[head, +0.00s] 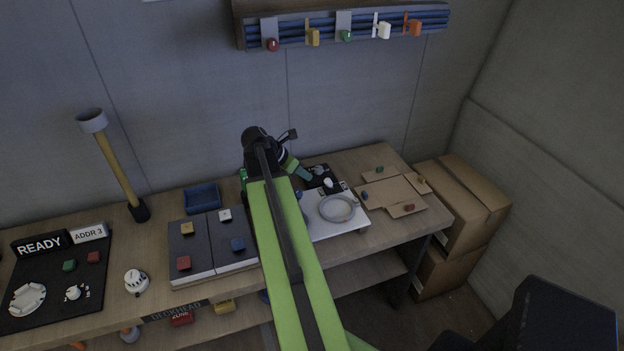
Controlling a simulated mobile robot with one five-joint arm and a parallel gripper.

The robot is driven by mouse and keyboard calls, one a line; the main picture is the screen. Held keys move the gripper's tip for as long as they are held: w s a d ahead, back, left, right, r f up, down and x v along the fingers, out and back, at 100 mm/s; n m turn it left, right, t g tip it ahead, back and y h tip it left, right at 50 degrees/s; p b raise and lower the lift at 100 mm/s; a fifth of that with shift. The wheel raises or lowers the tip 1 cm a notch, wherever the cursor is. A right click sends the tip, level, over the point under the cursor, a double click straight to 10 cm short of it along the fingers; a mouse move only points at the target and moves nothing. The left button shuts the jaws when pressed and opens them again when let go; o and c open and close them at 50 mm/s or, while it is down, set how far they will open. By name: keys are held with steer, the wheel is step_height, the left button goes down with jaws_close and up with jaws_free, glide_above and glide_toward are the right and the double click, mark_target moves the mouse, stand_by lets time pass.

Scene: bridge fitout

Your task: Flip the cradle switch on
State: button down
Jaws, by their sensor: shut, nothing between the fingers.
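My gripper (303,174) is at the end of my green arm, over the back of the workbench, with its teal fingers pointing down and to the right. It looks shut and empty. Its tip is close to a small black unit (318,170) that carries a white knob-like part (328,183). This unit stands at the back of a white plate (335,229) with a grey ring (337,208) on it. The cradle switch may be on this unit, but I cannot make it out or tell its position. I cannot tell whether my fingertips touch the unit. My arm hides the plate's left part.
A blue tray (202,198) and dark panels with coloured blocks (186,229) lie left of my arm. A READY sign (41,243) stands at the far left. Flattened cardboard (392,192) lies to the right, with boxes (462,200) beyond. A cable rack (345,25) hangs above.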

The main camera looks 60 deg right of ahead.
mark_target(329, 185)
steer(key=b+x, duration=0.6)
steer(key=x, duration=0.3)
steer(key=shift+w+a+f+b, duration=0.1)
steer(key=shift+f+b, duration=0.05)
steer(key=shift+b, duration=0.15)
